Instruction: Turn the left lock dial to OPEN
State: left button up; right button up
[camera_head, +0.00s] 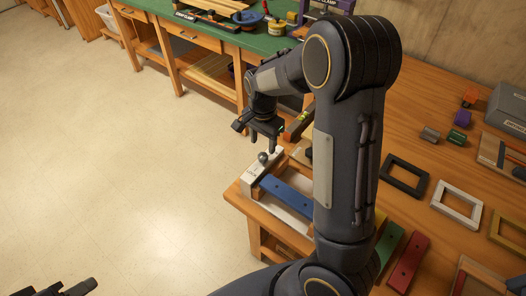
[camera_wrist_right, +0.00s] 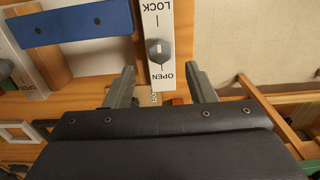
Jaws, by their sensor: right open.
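The left lock dial is a dark grey knob (camera_head: 263,157) on a white plate at the near-left corner of the wooden bench; the knob also shows in the right wrist view (camera_wrist_right: 158,51). There its plate (camera_wrist_right: 157,14) reads LOCK on one side of the knob and OPEN on the other, upside down. A pale mark is on the knob; which word it points to is unclear. My right gripper (camera_head: 264,146) is open and empty, close above the knob; its fingers (camera_wrist_right: 160,84) are apart in the wrist view, not closed on it. My left gripper (camera_head: 82,289) shows only partly at the bottom left.
A blue bar (camera_head: 286,193) lies beside the plate. A second OPEN plate (camera_wrist_right: 28,76) shows at the wrist view's left edge. Frames (camera_head: 404,175) and coloured blocks lie further right on the bench. A green-topped bench (camera_head: 220,37) stands behind. The floor at left is clear.

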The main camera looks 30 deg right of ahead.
aim_at(263, 155)
jog(key=shift+f, duration=2.7)
jog(key=c, duration=1)
jog(key=shift+o, duration=0.2)
